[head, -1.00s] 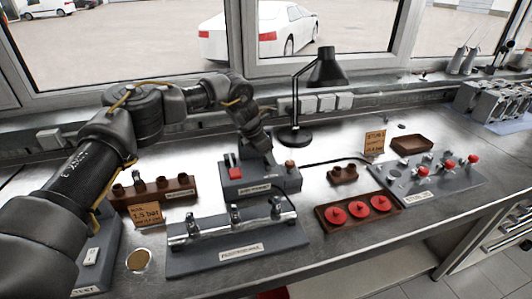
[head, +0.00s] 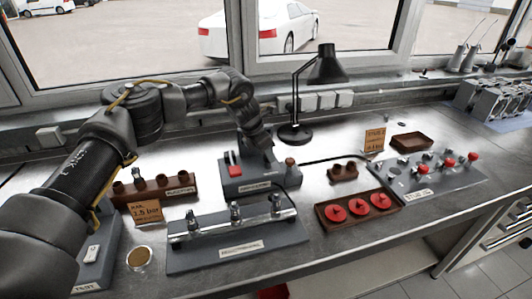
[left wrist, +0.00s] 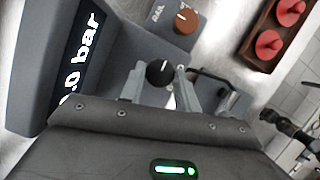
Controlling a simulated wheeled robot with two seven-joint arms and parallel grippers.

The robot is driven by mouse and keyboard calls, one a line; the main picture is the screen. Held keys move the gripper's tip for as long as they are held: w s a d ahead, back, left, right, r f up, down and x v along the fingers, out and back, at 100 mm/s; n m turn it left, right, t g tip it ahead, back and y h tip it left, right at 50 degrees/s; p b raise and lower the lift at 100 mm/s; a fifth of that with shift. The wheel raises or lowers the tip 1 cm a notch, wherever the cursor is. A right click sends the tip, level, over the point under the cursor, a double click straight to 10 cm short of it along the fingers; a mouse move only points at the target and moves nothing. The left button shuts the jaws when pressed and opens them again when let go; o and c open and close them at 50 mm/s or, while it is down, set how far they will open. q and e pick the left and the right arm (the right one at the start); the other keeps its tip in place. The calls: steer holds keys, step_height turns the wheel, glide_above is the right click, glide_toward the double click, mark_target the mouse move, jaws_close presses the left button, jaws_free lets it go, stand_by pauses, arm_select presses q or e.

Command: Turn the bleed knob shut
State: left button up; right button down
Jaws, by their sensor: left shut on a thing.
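The bleed knob appears to be the black knob (left wrist: 160,73) with a white pointer line, on top of the grey pump unit (head: 262,184); its label is not visible. My left gripper (left wrist: 160,88) is shut on this knob, one finger on each side, in the left wrist view. In the head view my left gripper (head: 262,150) comes down onto the back of the unit and hides the knob. A brown knob (left wrist: 186,20) with a white line sits beside it, near a label reading RAIL. A display (left wrist: 82,60) shows a value ending in ".0 bar". My right gripper is out of view.
A red switch (head: 234,171) is on the unit's front left. The rail fixture (head: 240,250) stands in front. A tray with red discs (head: 325,222) and a panel with red knobs (head: 440,185) lie right. A black lamp (head: 295,132) stands close behind.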

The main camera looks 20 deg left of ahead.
arm_select(q)
steer(key=n, duration=0.2)
steer(key=n+t+y, duration=0.1)
steer(key=n, duration=0.1)
steer(key=shift+s+d, duration=0.1)
steer(key=shift+d, duration=0.1)
steer(key=n, duration=0.1)
steer(key=n+y, duration=0.1)
steer(key=n, duration=0.1)
steer(key=shift+d+r+n+y, duration=0.1)
steer(key=shift+d+n+y, duration=0.05)
steer(key=shift+n+y, duration=0.15)
steer(key=n+y+p, duration=0.2)
steer(key=n, duration=0.3)
steer(key=shift+d, duration=0.15)
steer(key=shift+d+n+g+y+p, duration=0.1)
steer(key=shift+n+g+y+p, duration=0.45)
steer(key=shift+n, duration=1.75)
steer(key=shift+y, duration=0.25)
steer(key=o, duration=1)
